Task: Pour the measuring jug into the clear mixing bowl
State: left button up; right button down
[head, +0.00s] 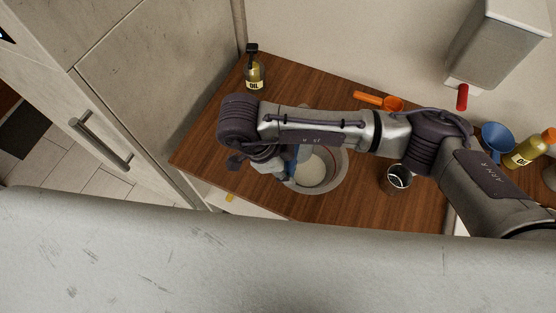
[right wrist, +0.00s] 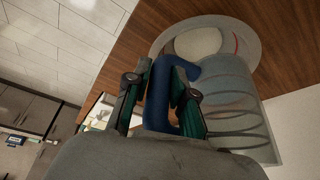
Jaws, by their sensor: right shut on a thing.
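My right gripper (head: 270,165) is shut on the blue handle of the measuring jug (head: 290,166), mostly hidden under my arm in the head view. In the right wrist view the fingers (right wrist: 160,88) grip the blue handle, and the see-through jug body (right wrist: 228,105) with ring marks lies to its right. The clear mixing bowl (head: 344,168) stands on the wooden counter beside the jug, with pale matter inside; it also shows behind the jug in the right wrist view (right wrist: 160,42). I cannot tell the jug's exact tilt or contents. My left gripper is not in view.
A metal cup (head: 397,179) stands right of the bowl. An orange scoop (head: 388,103), a blue funnel (head: 497,134) and an oil bottle (head: 524,152) are at the back right. Another oil bottle (head: 254,76) stands in the back left corner. The counter's left end is clear.

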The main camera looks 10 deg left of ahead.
aim_at(293, 172)
jog(key=d+g+y+b, duration=0.1)
jog(key=g+y+b, duration=0.1)
jog(key=y+b, duration=0.4)
jog(key=d+r+g+y+b, duration=0.1)
jog(key=g+y+b, duration=0.1)
jog(key=y+b, duration=0.5)
jog(key=d+g+y+b, duration=0.1)
jog(key=g+y+b, duration=0.1)
jog(key=y+b, duration=0.5)
jog(key=shift+r+b, duration=0.35)
jog(key=shift+b, duration=0.6)
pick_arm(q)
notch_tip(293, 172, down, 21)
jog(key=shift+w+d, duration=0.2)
